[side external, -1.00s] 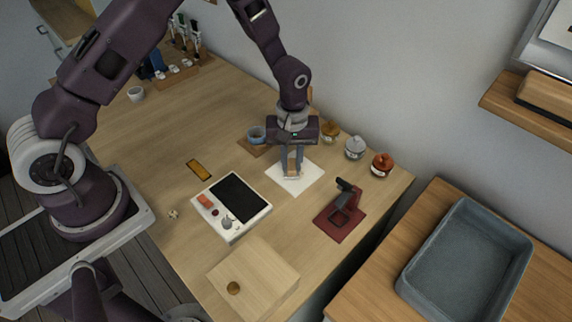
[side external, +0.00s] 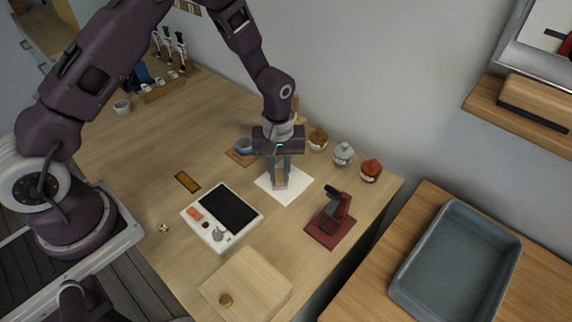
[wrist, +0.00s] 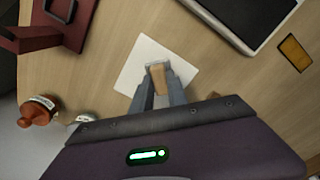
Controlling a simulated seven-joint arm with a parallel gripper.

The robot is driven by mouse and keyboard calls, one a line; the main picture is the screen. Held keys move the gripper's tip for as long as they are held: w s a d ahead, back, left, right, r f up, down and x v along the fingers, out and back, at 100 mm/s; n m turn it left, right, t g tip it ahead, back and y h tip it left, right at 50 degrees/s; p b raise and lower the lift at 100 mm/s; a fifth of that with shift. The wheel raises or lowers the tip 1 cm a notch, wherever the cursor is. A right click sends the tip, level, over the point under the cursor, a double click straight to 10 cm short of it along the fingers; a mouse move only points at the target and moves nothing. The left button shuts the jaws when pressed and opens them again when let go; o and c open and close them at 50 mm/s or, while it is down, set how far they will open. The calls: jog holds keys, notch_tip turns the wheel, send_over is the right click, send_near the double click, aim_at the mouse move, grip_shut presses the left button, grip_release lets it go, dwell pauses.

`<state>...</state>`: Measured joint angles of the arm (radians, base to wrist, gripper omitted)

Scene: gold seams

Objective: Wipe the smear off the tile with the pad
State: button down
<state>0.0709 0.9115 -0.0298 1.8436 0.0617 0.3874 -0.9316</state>
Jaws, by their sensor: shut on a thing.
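The white tile (side external: 297,187) lies flat on the wooden table. It also shows in the wrist view (wrist: 134,68). My gripper (side external: 281,178) points down over the tile, its fingers shut on the pad (wrist: 157,76), a small block with a tan top and a pale grey edge. The pad is over the tile's middle and low; I cannot tell for certain whether it touches. No smear can be made out on the visible part of the tile; the pad and fingers hide some of it.
A dark red stand (side external: 331,220) is right of the tile, and a white device with a black panel (side external: 222,215) is left. Several jars (side external: 343,154) line the wall edge. A wooden box (side external: 247,284) is in front.

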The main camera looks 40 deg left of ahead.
jog(key=shift+s, duration=1.25)
jog(key=shift+s+r, duration=0.15)
jog(key=shift+s, duration=0.05)
notch_tip(320, 180, up, 8)
